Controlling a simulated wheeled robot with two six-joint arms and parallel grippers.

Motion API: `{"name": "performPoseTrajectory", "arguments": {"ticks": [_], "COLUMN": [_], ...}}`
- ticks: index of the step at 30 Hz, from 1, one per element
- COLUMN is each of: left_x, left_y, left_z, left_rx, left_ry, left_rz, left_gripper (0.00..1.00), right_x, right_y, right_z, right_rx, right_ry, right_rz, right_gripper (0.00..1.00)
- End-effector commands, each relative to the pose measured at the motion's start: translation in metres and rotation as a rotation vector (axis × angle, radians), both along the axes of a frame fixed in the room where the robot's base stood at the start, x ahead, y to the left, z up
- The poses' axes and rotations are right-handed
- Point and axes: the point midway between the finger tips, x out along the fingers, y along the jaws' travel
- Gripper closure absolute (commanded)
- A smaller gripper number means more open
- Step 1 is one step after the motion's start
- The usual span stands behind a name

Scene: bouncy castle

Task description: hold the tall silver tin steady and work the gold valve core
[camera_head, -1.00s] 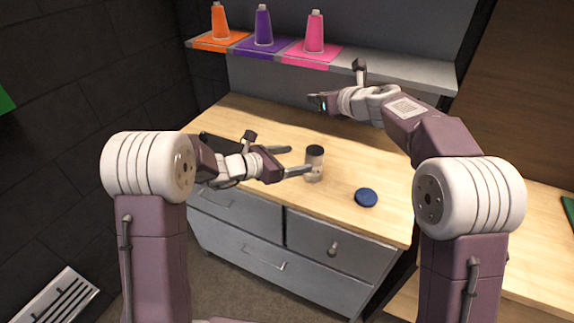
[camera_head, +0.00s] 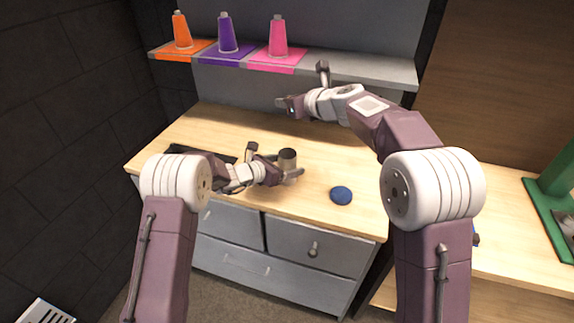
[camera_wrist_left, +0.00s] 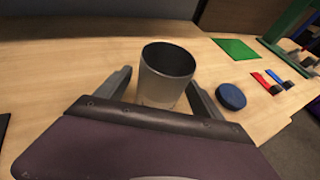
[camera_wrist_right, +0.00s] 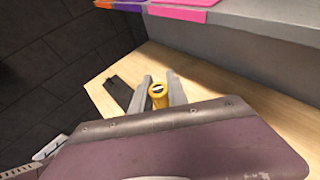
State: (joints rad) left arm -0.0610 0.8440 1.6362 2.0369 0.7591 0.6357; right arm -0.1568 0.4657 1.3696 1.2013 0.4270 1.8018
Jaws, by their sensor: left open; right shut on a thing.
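The tall silver tin (camera_head: 288,157) stands upright on the wooden worktop, its open dark top facing up. It also shows in the left wrist view (camera_wrist_left: 163,82). My left gripper (camera_head: 287,171) is open, with one finger on each side of the tin; in the left wrist view gaps seem to show beside it. My right gripper (camera_head: 283,103) is raised above the back of the worktop, near the shelf. It is shut on the gold valve core (camera_wrist_right: 157,94), seen end-on with a dark and pale top. The core is too small to make out in the head view.
A dark blue disc (camera_head: 341,196) lies right of the tin. A black flat tray (camera_head: 180,150) lies behind my left arm. A shelf (camera_head: 370,72) with orange, purple and pink cones runs along the back. A green mat (camera_wrist_left: 237,49) and red and blue items (camera_wrist_left: 265,82) lie farther right.

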Motion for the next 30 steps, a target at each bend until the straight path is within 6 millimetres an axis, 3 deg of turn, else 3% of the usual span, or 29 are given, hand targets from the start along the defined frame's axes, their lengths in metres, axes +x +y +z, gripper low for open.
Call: {"name": "performPoseTrajectory", "arguments": {"ticks": [9,15,17,20,25,30], "left_x": [0.002,0.002,0.002,0.002,0.002,0.002], "left_y": [-0.003,-0.002,-0.002,-0.002,-0.002,-0.002], "left_z": [-0.002,-0.002,-0.002,-0.002,-0.001,-0.001], "left_rx": [0.001,0.001,0.001,0.000,0.000,0.001], "left_ry": [0.001,0.001,0.001,0.000,0.000,-0.001], "left_rz": [0.000,0.000,0.000,0.000,0.000,0.000], "left_gripper": [0.25,0.81,0.93,0.93,0.93,0.93], "right_x": [0.000,0.000,0.000,0.000,0.000,0.001], "right_y": [0.000,0.000,0.000,-0.001,-0.005,-0.008], "right_z": [0.000,0.000,0.000,-0.008,-0.038,-0.049], "right_rx": [0.000,0.000,0.000,0.002,0.003,0.000], "right_ry": [0.000,0.000,0.000,0.004,0.006,0.001], "right_rz": [0.000,0.000,0.000,0.003,0.004,0.000], "right_gripper": [1.00,1.00,1.00,1.00,1.00,1.00]}}
